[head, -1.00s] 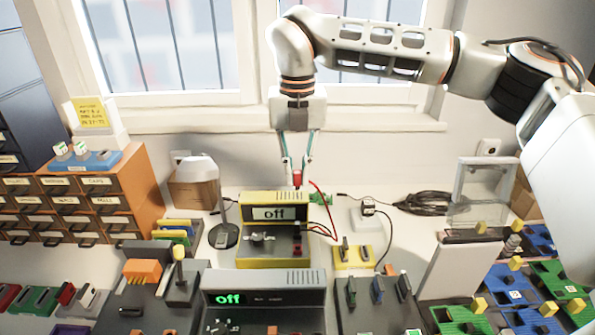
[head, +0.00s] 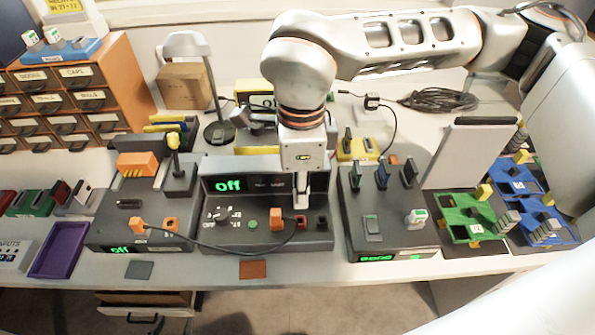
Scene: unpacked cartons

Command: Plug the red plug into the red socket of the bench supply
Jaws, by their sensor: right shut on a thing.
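The dark grey bench supply (head: 221,186) stands mid-bench with a green "off" display, a knob, a green button and a row of sockets along its front. My right gripper (head: 301,207) reaches down over its front right part. It is shut on the red plug, which the fingers and wrist mostly hide. A small red piece (head: 301,223) shows right below the fingertips. I cannot tell whether it is the plug or the red socket, nor whether the plug touches the socket. A black socket (head: 321,222) is just to the right. My left gripper is not in view.
A dark unit with upright switches (head: 381,175) is close on the right. A yellow instrument (head: 253,86) stands behind my wrist.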

